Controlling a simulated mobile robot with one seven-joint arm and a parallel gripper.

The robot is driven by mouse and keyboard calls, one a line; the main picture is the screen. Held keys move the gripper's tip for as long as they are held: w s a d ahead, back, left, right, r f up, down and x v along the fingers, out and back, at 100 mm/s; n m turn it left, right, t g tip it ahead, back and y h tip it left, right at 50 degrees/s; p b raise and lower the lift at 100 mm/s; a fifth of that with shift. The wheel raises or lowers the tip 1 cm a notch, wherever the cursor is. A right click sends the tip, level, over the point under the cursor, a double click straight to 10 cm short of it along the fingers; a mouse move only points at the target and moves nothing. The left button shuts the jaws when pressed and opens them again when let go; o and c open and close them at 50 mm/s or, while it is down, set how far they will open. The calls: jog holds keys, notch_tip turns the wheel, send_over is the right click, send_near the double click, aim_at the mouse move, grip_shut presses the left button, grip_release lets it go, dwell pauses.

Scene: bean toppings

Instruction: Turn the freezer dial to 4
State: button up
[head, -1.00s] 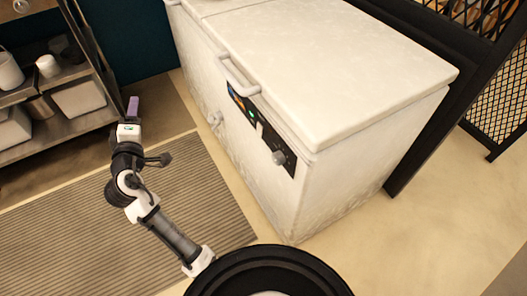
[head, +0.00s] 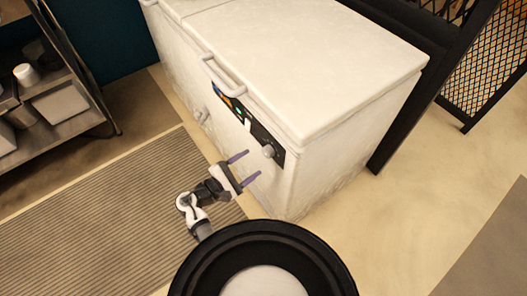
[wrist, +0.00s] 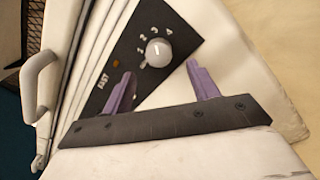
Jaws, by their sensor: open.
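The white chest freezer (head: 300,65) stands ahead with a black control panel on its front. The round grey freezer dial (head: 268,151) sits at the panel's right end. In the wrist view the dial (wrist: 158,52) has a white mark, with numbers 1 to 4 printed around it; the mark's exact setting is hard to tell. My gripper (head: 248,168) is open and empty, with purple fingers pointing toward the freezer front. In the wrist view its fingertips (wrist: 157,76) lie to either side below the dial, apart from it.
A freezer lid handle (head: 222,76) juts out left of the panel. A smaller knob or plug (head: 203,114) is lower left on the front. A metal shelf (head: 60,105) stands at left. A striped mat (head: 100,225) covers the floor before the freezer.

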aim_at(264, 154)
jog(key=p+x, duration=0.1)
jog(key=x, duration=0.5)
jog(key=shift+w+d, duration=0.2)
jog(key=shift+w, duration=0.05)
jog(key=c, duration=1)
